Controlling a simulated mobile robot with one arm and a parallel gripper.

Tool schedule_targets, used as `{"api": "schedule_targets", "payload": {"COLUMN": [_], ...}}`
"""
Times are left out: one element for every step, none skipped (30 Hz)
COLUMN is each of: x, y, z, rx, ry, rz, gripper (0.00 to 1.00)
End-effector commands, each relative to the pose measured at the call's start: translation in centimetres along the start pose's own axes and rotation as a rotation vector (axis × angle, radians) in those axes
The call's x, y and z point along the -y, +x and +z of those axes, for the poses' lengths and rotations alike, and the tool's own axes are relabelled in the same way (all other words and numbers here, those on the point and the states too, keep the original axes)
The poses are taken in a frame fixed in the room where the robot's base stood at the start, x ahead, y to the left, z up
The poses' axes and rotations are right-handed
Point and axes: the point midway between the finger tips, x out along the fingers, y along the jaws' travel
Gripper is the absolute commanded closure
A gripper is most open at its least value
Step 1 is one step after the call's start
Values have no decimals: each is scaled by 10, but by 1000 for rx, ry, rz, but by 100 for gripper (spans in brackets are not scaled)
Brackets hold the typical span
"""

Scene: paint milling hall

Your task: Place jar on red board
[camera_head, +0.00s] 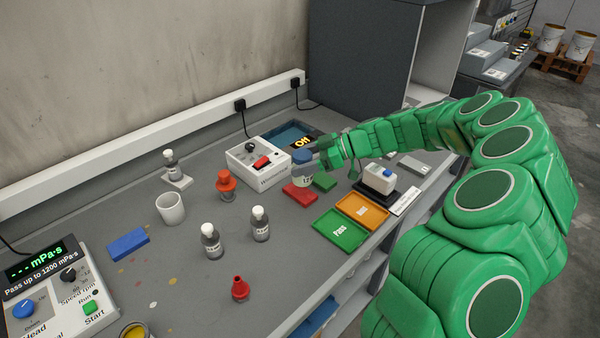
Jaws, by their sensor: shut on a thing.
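A small white jar with a blue lid (303,180) is upright at the red board (294,194), in front of the white control box. My gripper (306,160) reaches in from the right and is shut on the jar near its lid. The jar's base appears to be over or on the red board; I cannot tell if it touches. The gripper hides part of the jar.
A white control box (258,163) stands behind left. A green tray (340,231), an orange tray (362,210) and a white container (380,177) are to the right. A blue board (128,244) and bottles (260,224) stand left.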

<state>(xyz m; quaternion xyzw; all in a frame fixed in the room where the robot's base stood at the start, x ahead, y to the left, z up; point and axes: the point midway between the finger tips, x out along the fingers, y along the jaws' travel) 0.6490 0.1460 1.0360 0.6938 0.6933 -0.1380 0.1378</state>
Motion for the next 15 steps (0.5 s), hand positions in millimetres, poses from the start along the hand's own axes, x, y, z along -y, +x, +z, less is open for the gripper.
{"api": "schedule_targets", "payload": {"x": [-3,-5,-8,-9,-11,-13,-15,-16,-18,-19,-20,-21,-21,-21,-22], "y": [3,4,6,8,9,10,11,12,13,13,14,14,14,14,14], "z": [4,6,8,10,12,14,16,17,19,20,21,21,22,22,22], "rx": [0,0,-1,-1,-1,-1,-1,-1,-1,-1,-1,-1,-1,-1,-1], "ry": [1,1,1,1,0,0,0,0,1,1,1,1,0,0,0], "rz": [-1,-2,-2,-2,-2,-2,-2,-2,-1,-1,-1,0,0,0,0], "gripper": [97,97,97,97,97,97,97,97,97,97,97,97,97,97,97]}}
